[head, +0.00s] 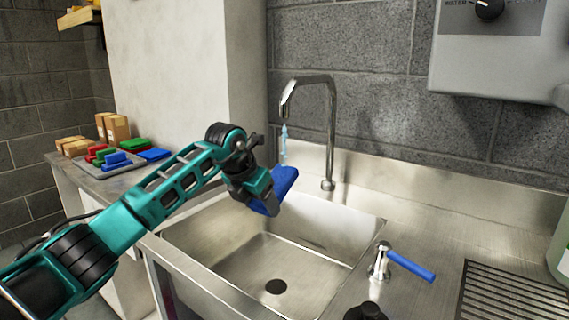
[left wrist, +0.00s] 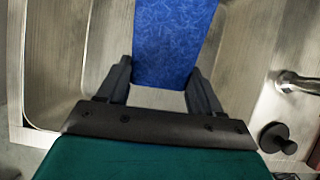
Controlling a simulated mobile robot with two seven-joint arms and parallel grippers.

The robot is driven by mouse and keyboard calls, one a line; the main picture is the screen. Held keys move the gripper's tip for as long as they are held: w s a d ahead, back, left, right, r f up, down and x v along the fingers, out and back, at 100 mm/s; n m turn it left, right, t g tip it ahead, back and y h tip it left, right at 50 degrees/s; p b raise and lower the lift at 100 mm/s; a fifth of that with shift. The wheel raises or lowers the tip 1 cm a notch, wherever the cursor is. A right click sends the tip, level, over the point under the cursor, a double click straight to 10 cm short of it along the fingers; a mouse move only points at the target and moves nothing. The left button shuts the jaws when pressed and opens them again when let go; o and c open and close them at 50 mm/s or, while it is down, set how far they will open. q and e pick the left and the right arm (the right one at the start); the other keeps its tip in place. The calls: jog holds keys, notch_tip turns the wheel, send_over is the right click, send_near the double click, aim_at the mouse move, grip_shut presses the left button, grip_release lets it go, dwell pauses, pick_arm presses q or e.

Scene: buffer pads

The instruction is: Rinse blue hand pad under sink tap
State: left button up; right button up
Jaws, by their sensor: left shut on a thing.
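My left gripper (head: 262,194) is shut on the blue hand pad (head: 284,184) and holds it above the sink basin (head: 225,240). In the left wrist view, the pad (left wrist: 174,40) sits between the two fingers (left wrist: 160,88). The sink tap (head: 332,120) has a tall bent spout. A thin stream of water (head: 284,145) comes down from the spout toward the top of the pad; I cannot tell exactly where it lands. The tap's blue lever (head: 410,265) is to the right of the basin. My right gripper is not in view.
Red, green and blue pads lie on a grey tray (head: 110,165) on the left counter, with a green pad (head: 134,145) and cardboard boxes (head: 113,128) nearby. A grey wall unit (head: 490,55) hangs above.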

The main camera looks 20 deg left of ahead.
pick_arm(q)
jog(key=shift+s, duration=0.1)
jog(key=shift+s+a, duration=0.15)
jog(key=shift+s, duration=0.1)
jog(key=s+a+b, duration=0.1)
jog(key=s+a, duration=0.2)
jog(key=s, duration=0.7)
jog(key=shift+s, duration=0.15)
